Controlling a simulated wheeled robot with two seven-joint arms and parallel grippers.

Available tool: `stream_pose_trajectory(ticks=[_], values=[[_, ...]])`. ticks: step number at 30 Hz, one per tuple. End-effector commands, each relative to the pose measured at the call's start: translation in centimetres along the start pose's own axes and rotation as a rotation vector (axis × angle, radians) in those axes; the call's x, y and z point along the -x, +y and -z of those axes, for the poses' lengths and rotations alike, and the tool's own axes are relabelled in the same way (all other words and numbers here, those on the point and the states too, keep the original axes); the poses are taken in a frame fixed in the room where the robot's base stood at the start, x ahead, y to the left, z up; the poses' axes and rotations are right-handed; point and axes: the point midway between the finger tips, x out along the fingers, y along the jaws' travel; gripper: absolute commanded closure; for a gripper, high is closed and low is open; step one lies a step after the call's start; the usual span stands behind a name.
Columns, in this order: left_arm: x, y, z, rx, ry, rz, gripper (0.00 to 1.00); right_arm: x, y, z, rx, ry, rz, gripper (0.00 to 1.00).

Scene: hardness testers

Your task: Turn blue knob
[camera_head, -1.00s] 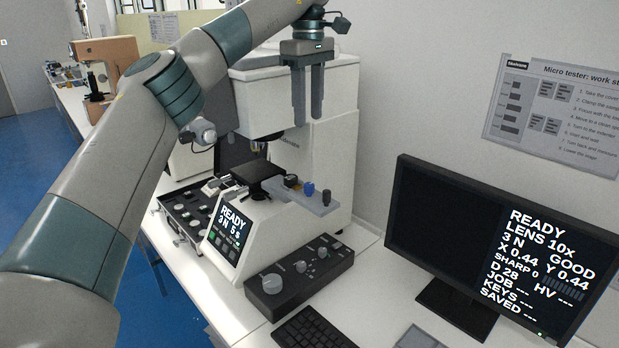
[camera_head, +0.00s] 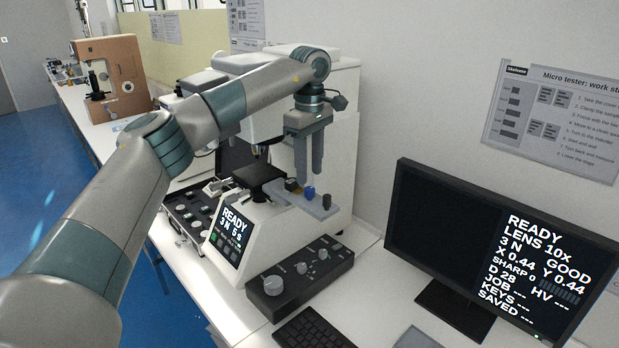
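The blue knob (camera_head: 309,193) stands on a grey ledge (camera_head: 320,209) at the front of the white hardness tester (camera_head: 345,140). A dark yellowish knob (camera_head: 291,184) is to its left and a dark grey knob (camera_head: 326,201) to its right. My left gripper (camera_head: 309,178) points down with its two fingers apart and nothing between them. Its fingertips show just above the blue knob; I cannot tell whether they touch it. My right gripper is out of view.
A black control box (camera_head: 300,277) with grey knobs and a keyboard (camera_head: 314,330) lie in front of the tester. A monitor (camera_head: 440,230) stands at the right. The black stage (camera_head: 260,175) is left of the ledge, and an open case (camera_head: 185,212) lies farther left.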

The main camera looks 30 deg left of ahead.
Motion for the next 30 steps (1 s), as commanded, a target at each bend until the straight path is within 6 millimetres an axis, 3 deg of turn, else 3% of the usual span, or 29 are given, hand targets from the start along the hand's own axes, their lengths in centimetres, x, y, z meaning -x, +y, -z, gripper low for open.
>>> stream_pose_trajectory(ticks=[9,21,22,27,30], values=[[-3.7,0.0,0.0,0.001,0.0,0.0,0.61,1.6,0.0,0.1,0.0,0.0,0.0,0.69],[-4.5,0.0,0.0,0.001,0.0,-0.001,0.61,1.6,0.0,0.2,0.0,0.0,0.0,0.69],[-4.5,0.0,0.0,0.001,0.0,-0.001,0.63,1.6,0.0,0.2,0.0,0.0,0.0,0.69],[-4.4,0.0,0.0,0.0,0.0,-0.001,1.0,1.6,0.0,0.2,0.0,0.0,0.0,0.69],[-4.4,0.0,0.0,0.001,0.0,-0.001,1.0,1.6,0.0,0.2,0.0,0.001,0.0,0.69]])
